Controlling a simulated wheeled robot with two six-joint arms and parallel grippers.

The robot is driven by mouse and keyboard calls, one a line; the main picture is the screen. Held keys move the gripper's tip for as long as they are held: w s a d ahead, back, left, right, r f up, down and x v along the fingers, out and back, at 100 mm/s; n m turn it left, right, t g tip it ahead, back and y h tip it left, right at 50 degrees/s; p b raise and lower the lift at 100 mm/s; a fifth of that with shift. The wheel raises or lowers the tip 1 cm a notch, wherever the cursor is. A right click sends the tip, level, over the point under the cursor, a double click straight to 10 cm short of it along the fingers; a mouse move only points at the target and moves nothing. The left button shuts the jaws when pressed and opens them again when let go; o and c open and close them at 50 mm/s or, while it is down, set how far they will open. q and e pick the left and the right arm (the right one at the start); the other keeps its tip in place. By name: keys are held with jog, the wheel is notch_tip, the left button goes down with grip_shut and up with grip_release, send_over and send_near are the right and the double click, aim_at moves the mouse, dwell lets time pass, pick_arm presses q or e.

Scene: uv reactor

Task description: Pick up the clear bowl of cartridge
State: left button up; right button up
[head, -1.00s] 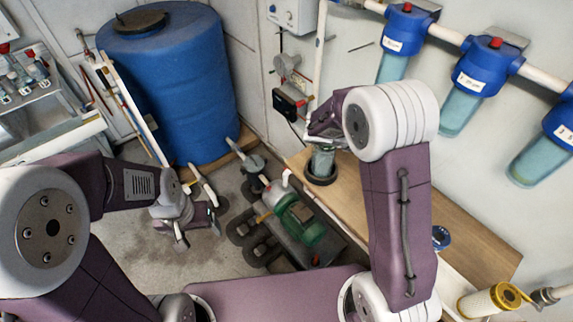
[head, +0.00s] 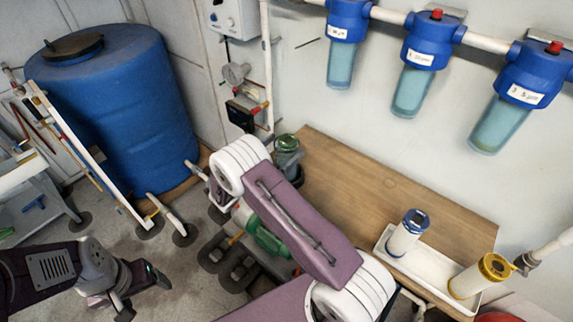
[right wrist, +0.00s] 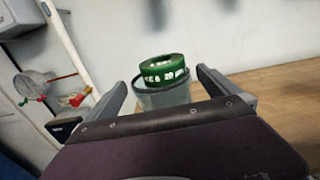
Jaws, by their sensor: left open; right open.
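The clear bowl (head: 288,165) stands at the near left end of the wooden bench. A green slotted ring (head: 286,143) sits in its top. In the right wrist view the bowl (right wrist: 165,98) is straight ahead, between my right gripper's fingers (right wrist: 162,82), with the green ring (right wrist: 163,70) showing above its rim. The right gripper is open; I cannot tell if the fingers touch the bowl. In the head view my right arm hides most of that gripper. My left gripper (head: 143,290) is open and empty, low over the floor at the left.
The wooden bench (head: 390,190) is clear behind the bowl. A white tray (head: 437,278) holds a blue-capped cartridge (head: 408,232) and a yellow-capped cartridge (head: 480,277). Blue-headed filter housings (head: 418,65) hang on the wall. A blue tank (head: 120,105) stands at the left.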

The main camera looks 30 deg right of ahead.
aim_at(292, 139)
jog(key=x, duration=0.2)
jog(key=p+x, duration=0.1)
jog(key=x, duration=0.1)
jog(key=shift+s+d+r, duration=0.1)
jog(key=shift+d+r, duration=0.05)
jog(key=shift+r, duration=0.15)
jog(key=shift+d+f, duration=0.1)
jog(key=shift+d, duration=0.15)
jog(key=c, duration=2.1)
jog(key=shift+c, duration=0.2)
